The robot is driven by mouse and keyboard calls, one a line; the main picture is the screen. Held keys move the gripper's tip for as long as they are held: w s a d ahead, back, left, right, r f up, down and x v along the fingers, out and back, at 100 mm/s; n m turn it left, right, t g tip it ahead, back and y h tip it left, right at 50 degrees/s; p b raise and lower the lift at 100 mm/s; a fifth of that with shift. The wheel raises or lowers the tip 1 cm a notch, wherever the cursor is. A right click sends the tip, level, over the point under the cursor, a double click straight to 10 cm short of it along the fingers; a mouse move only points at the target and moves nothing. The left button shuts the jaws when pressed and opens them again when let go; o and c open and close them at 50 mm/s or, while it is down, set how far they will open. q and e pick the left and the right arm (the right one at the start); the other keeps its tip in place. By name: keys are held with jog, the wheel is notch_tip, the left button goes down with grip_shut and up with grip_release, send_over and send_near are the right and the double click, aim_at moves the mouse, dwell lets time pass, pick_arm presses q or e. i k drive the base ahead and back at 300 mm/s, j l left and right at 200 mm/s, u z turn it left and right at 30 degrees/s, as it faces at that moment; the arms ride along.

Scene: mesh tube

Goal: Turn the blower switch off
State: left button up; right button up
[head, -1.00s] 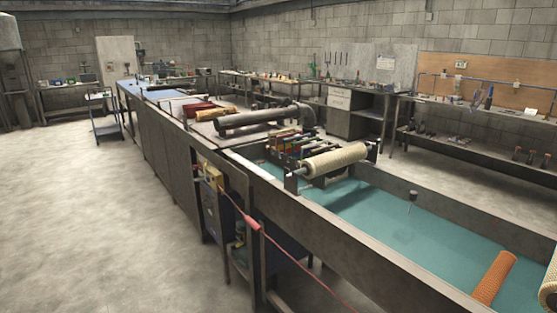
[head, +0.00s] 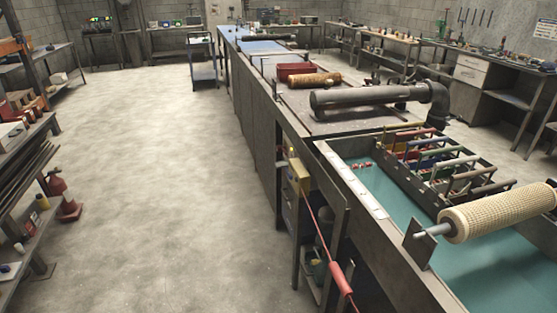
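A small yellow box (head: 299,176), which may hold the blower switch, is mounted on the near side of the long bench. A small light-yellow piece sits at its top; whether it is a switch and its position are too small to tell. A red cable (head: 320,222) runs from the box down to a red cylindrical grip (head: 340,278). A dark grey pipe (head: 365,96) with an elbow lies on the bench, possibly part of the blower. Neither of my grippers is in view.
The long bench (head: 253,115) runs away from me on the right. Its trough holds a mesh-covered roller (head: 500,212) and a rack of coloured rods (head: 440,160). Shelving (head: 30,170) stands at left. The floor (head: 160,190) between is clear. A cart (head: 203,62) stands farther back.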

aim_at(280, 149)
jog(key=i+z, duration=0.35)
jog(key=i+j+z, duration=0.15)
jog(key=z, duration=0.2)
jog(key=i+j+z, duration=0.15)
jog(key=j+z, duration=0.2)
jog(key=i+j+z, duration=0.1)
jog(key=j+z, duration=0.25)
jog(key=l, duration=0.1)
